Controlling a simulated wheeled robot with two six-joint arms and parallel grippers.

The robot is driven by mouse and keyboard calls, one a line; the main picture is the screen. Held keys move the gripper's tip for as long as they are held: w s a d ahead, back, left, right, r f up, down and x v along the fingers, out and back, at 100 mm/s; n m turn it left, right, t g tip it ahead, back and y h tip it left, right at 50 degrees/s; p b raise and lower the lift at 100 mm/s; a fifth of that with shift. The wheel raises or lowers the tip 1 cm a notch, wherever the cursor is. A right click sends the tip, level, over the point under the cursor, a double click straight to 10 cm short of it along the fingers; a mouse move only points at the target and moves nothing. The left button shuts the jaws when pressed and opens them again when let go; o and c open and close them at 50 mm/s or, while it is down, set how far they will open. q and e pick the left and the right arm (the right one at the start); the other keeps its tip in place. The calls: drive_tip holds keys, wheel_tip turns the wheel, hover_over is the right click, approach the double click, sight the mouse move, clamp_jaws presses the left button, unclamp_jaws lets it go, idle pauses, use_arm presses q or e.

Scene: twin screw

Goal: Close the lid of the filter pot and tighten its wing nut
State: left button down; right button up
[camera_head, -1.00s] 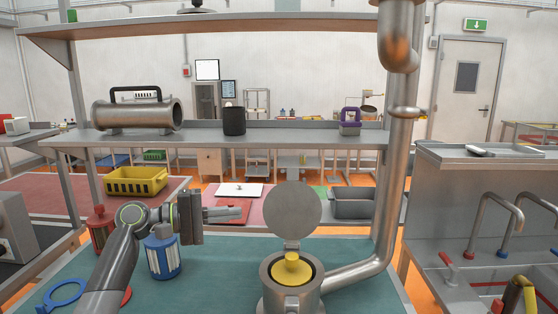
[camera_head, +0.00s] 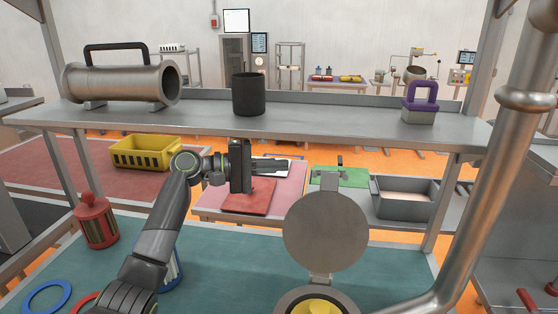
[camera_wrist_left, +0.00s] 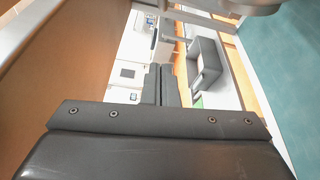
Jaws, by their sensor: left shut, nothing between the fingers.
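The filter pot (camera_head: 290,301) stands at the bottom edge of the head view, cut off by the frame, with a yellow part (camera_head: 318,306) inside its mouth. Its round grey lid (camera_head: 325,232) stands upright, open, on the hinge at the far side. The wing nut cannot be made out. My left gripper (camera_head: 286,165) is shut and empty, held in the air left of and above the lid, pointing right. Its shut fingers also show in the left wrist view (camera_wrist_left: 161,85). My right gripper is not in view.
A steel shelf (camera_head: 330,127) crosses above the bench, bearing a pipe piece (camera_head: 122,85), a black cup (camera_head: 249,94) and a purple-handled weight (camera_head: 420,103). A thick pipe (camera_head: 500,170) rises at right. A red canister (camera_head: 96,222) and blue ring (camera_head: 47,297) are on the green bench (camera_head: 225,265).

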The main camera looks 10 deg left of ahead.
use_arm(q)
drive_tip(key=p+x, duration=0.3)
drive_tip(key=x, duration=0.5)
drive_tip(key=s+p, duration=0.1)
drive_tip(key=s, duration=0.1)
drive_tip(key=s+p, duration=0.1)
drive_tip(key=s, duration=0.1)
drive_tip(key=shift+a+r+p, duration=0.2)
drive_tip(key=shift+r+p, duration=0.1)
drive_tip(key=shift+r, duration=0.1)
drive_tip(key=shift+s, duration=0.1)
